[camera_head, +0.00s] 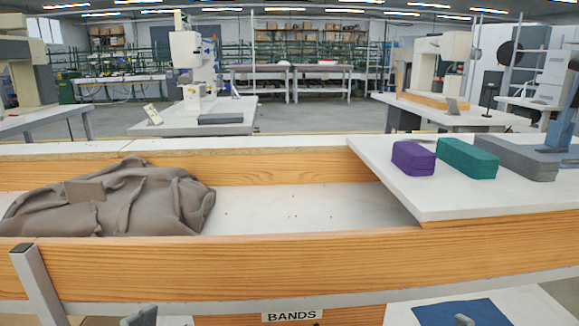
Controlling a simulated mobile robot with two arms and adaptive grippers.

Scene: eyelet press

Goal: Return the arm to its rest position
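Neither arm shows clearly in the head view. A small dark grey tip (140,317) at the bottom edge, left of centre, may be part of my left gripper. Another small dark tip (463,320) at the bottom edge, over a blue sheet (485,312), may be part of my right gripper. Both are cut off by the frame, so whether they are open, shut or holding anything is hidden. A blue-grey press (566,108) stands at the right edge, partly out of view.
A wooden-sided trough (290,265) labelled BANDS (291,315) crosses the front. Crumpled brown cloth (150,205) lies in its left part; its middle is bare. A white board (450,200) at right bears purple (413,158), green (468,158) and grey stacks (518,160).

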